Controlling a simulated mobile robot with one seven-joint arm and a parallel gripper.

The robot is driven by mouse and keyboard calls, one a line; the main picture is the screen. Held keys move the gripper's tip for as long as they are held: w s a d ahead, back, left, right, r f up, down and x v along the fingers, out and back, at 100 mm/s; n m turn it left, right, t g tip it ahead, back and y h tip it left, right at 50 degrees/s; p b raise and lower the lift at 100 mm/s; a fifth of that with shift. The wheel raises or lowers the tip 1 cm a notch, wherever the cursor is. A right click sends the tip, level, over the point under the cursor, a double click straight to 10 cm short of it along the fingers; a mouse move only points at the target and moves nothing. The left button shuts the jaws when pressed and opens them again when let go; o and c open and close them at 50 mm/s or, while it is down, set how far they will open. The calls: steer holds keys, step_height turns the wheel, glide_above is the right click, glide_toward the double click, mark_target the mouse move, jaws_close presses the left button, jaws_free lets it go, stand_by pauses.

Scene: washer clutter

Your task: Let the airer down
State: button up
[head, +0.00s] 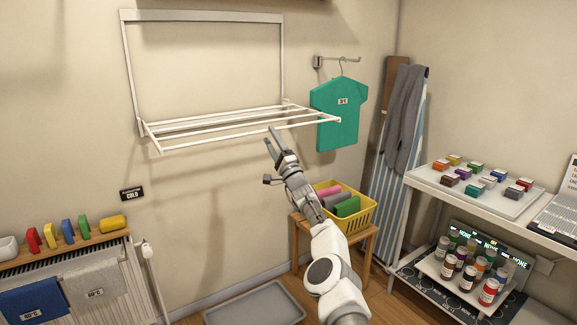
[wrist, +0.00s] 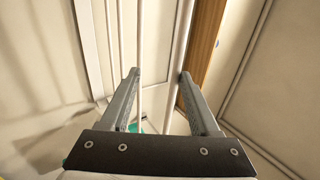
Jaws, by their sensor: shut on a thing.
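The airer is a white wall rack (head: 205,122) in the head view. Its upright frame is flat against the wall, and its barred part stands out from the wall, roughly level. My gripper (head: 271,135) is at the front rail, right of its middle, with the fingers pointing up. In the wrist view, white bars (wrist: 176,45) run between the two fingers of my gripper (wrist: 158,75), which is shut on the airer's front rail. The exact contact is partly hidden by the fingers.
A green shirt (head: 338,112) hangs just right of the airer. A yellow basket (head: 360,211) on a wooden stool (head: 298,222) stands below. An ironing board (head: 386,195) leans in the corner. A grey tray (head: 255,304) lies on the floor. The wall under the airer's left is mostly clear.

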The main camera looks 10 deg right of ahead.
steer(key=shift+s+d+f+p, duration=0.2)
steer(key=shift+f+p, duration=0.15)
steer(key=shift+p, duration=1.95)
steer(key=shift+s+d+f+p, duration=0.15)
steer(key=shift+f+p, duration=0.2)
steer(key=shift+p, duration=1.9)
steer(key=p+v, duration=1.6)
steer(key=p, duration=0.2)
steer(key=shift+s+r, duration=0.15)
steer(key=shift+r, duration=0.1)
steer(key=shift+a, duration=0.2)
